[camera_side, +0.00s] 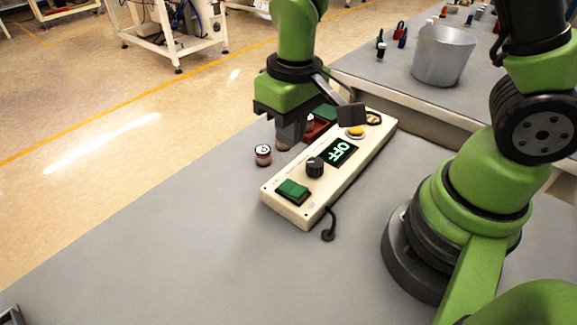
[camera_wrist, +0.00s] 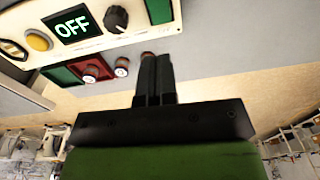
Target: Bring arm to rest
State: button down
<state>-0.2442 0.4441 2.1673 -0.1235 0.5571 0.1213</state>
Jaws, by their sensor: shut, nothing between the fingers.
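My gripper (camera_side: 291,143) hangs fingers-down over the grey table, just behind the white control box (camera_side: 345,175). Its fingers are together with nothing between them, as the wrist view also shows (camera_wrist: 152,62). The box carries a display reading OFF (camera_side: 341,152), a black knob (camera_side: 314,166), a green switch (camera_side: 293,189) and a yellow button (camera_side: 355,131). A small round white-topped piece (camera_side: 263,155) stands left of my fingers. Another lies partly hidden by the fingers; whether they touch it I cannot tell.
A red and green holder (camera_side: 318,128) sits behind the box, with white-topped pieces (camera_wrist: 122,69) at it. A black cable end (camera_side: 328,234) lies in front. A grey bucket (camera_side: 443,58) and small bottles stand on the back table.

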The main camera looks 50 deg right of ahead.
jog(key=s+d+r+m+t+y, duration=0.1)
jog(key=s+d+r+t, duration=0.1)
jog(key=s+r, duration=0.3)
jog(key=s+d+r+m+t, duration=0.1)
jog(key=s+r+t, duration=0.3)
jog(key=r, duration=0.7)
jog(key=shift+s+d+r+m+t+y, duration=0.35)
jog(key=shift+s+m, duration=0.45)
jog(key=shift+s, duration=0.35)
